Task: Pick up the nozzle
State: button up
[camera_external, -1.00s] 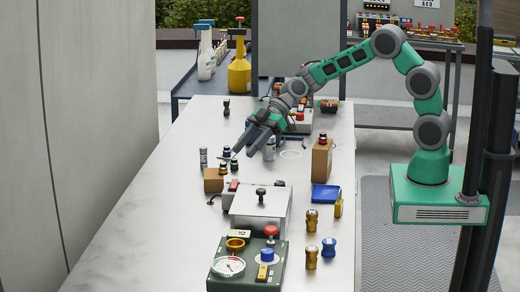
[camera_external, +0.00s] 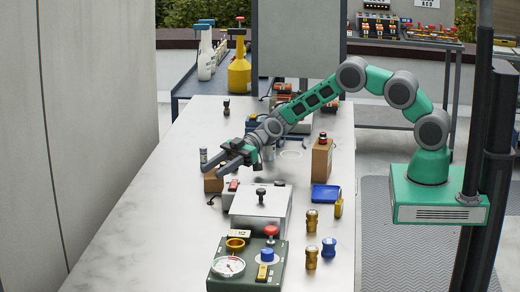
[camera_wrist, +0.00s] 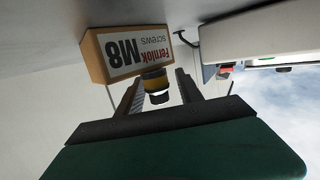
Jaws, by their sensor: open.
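A small dark piece with a yellow band (camera_wrist: 153,80), possibly the nozzle, shows between the fingers in the wrist view, in front of a brown screw box (camera_wrist: 92,57). I cannot tell whether the fingers touch it. My gripper (camera_wrist: 160,80) is open. In the external view my gripper (camera_external: 211,172) is low over the bench, beside and partly over the brown box (camera_external: 212,186), and hides the small pieces there. Brass fittings (camera_external: 312,220) and a blue one (camera_external: 328,247) stand at the bench's right side; I cannot tell whether any is a nozzle.
A pale equipment box with a black knob (camera_external: 245,205) stands just in front of my gripper. A green gauge panel (camera_external: 250,277) is at the bench's near end. A taller brown box (camera_external: 321,160) stands to the right. The bench's left side (camera_external: 140,210) is clear.

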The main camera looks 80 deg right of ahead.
grip_shut()
dwell(0.3)
jog(key=shift+r, duration=0.1)
